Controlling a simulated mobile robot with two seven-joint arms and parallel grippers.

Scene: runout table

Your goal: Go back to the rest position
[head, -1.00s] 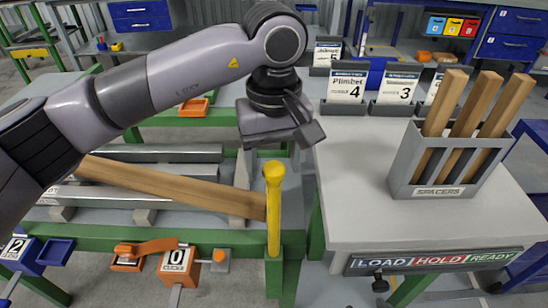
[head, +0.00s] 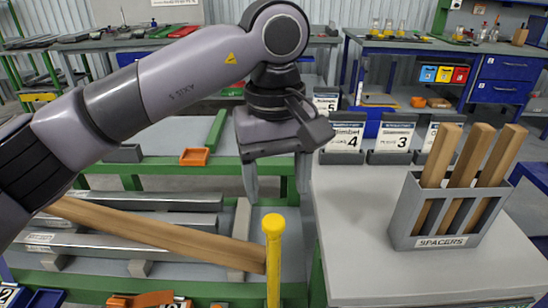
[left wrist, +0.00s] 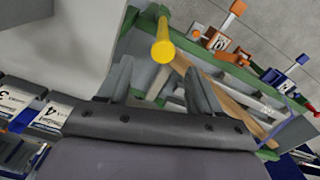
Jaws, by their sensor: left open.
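My left gripper (head: 277,188) is open and empty, with its fingers pointing down. In the head view it hangs above and just behind a yellow post (head: 274,255) at the right end of the runout table. In the left wrist view both fingers (left wrist: 158,88) stand apart with nothing between them, and the yellow post (left wrist: 163,50) shows beyond them. My left arm reaches in from the left across the runout. My right gripper is in neither view.
A wooden beam (head: 160,233) and grey metal bars (head: 125,245) lie on the runout. To the right, a grey table (head: 360,250) carries a SPACERS box (head: 445,225) with wooden pieces and several numbered card holders (head: 390,137). An orange tray (head: 194,157) lies on a table behind.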

